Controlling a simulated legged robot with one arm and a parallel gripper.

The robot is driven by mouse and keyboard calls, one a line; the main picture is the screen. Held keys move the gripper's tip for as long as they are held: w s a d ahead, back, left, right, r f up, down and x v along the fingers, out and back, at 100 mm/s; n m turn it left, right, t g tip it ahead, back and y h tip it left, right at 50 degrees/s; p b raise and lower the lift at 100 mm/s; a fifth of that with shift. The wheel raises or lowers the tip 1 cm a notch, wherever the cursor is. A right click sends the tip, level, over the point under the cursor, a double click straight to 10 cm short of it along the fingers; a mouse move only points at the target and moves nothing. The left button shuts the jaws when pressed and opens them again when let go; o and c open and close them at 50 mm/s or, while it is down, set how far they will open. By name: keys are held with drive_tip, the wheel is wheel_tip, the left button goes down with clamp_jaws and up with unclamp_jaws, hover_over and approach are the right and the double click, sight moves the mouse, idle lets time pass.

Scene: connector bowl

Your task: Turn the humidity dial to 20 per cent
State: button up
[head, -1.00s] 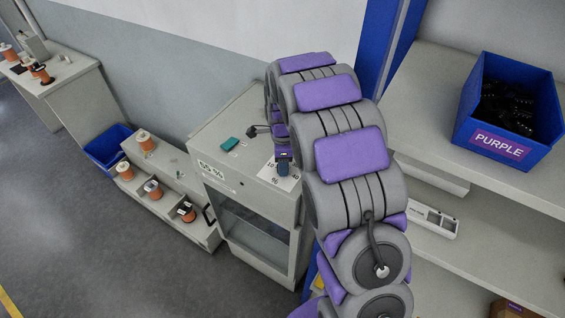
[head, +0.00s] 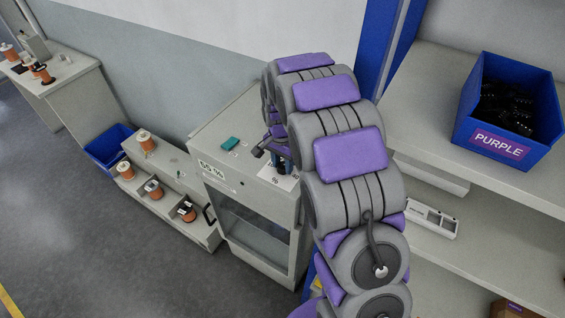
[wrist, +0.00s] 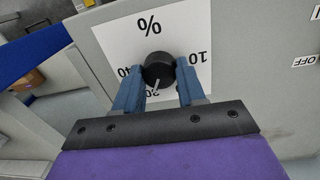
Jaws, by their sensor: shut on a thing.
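The humidity dial (wrist: 157,72) is a round black knob on a white scale label (wrist: 112,40) marked with a percent sign. In the wrist view the scale appears upside down, with 10 at the right and 40 at the left. The knob's white pointer points down and slightly left, near the partly hidden 30. My gripper (wrist: 160,74) is shut on the dial, one blue finger on each side. The right finger covers part of the scale where 20 would lie. In the head view the label (head: 270,173) shows on the cabinet top, and my arm hides the dial.
The grey cabinet (head: 205,136) has a teal item (head: 229,144) on its top. A low shelf with orange spools (head: 145,141) and a blue bin (head: 98,158) stand to the left. At right, a shelf bears a blue bin labelled PURPLE (head: 468,134).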

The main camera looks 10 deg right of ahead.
sight(280, 165)
drive_tip(key=n, duration=0.6)
drive_tip(key=shift+w+a+r, duration=0.1)
drive_tip(key=shift+w+r, duration=0.05)
drive_tip(key=n, duration=0.5)
drive_tip(key=shift+n+t+p, duration=0.3)
drive_tip(key=shift+n, duration=0.1)
drive_tip(key=o, duration=1.1)
drive_tip(key=shift+c, duration=0.2)
wheel_tip(280, 165, up, 17)
drive_tip(key=shift+a, duration=0.45)
